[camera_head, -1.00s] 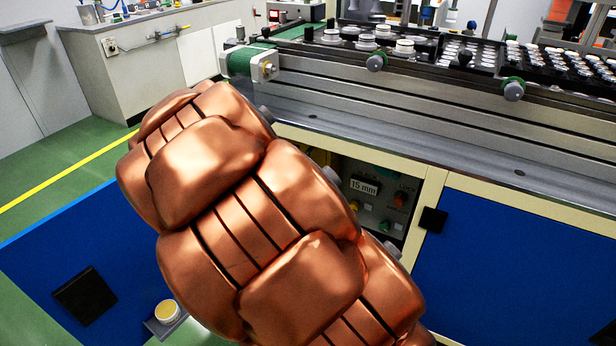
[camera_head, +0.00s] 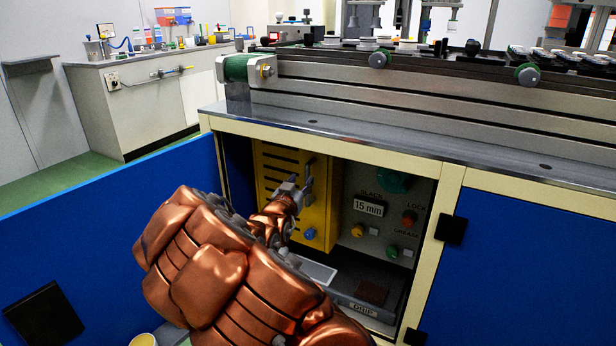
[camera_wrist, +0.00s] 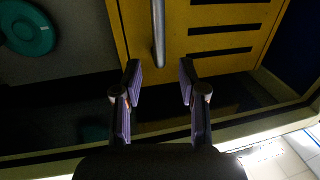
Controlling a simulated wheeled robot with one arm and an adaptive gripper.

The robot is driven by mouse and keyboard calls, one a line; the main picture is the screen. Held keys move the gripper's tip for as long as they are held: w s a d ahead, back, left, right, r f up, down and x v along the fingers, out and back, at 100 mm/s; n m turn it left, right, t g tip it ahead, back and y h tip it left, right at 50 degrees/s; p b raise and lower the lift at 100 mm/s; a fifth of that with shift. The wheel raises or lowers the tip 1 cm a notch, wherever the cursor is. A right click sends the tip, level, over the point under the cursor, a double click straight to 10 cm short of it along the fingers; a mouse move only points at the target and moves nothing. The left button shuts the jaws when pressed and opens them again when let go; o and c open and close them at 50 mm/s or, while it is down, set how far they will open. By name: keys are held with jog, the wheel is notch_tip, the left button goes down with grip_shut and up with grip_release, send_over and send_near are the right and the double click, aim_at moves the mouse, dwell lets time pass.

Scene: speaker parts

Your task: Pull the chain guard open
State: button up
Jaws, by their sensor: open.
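The chain guard (camera_head: 322,208) is a yellow slotted panel inside the open cabinet, left of a grey control panel. It also shows in the wrist view as a yellow plate with dark slots (camera_wrist: 213,20). A grey bar handle (camera_wrist: 158,32) stands out from it. My gripper (camera_head: 300,184) is in front of the guard and partly covers it. In the wrist view my gripper (camera_wrist: 161,78) is open and empty. The handle's end lies between and just beyond the fingertips in the picture; I see no contact. The guard looks shut.
The blue cabinet door (camera_head: 120,225) stands open at left. The control panel (camera_head: 375,232) carries a "15 mm" display and several knobs, with a green round knob (camera_wrist: 27,28) close by. The cabinet's cream frame (camera_head: 437,250) bounds the right. A light tray (camera_head: 318,272) lies below.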

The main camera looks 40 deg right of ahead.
aim_at(306, 174)
jog(key=shift+b+x, duration=0.75)
jog(key=shift+x, duration=2.55)
jog(key=shift+c, duration=0.3)
grip_shut()
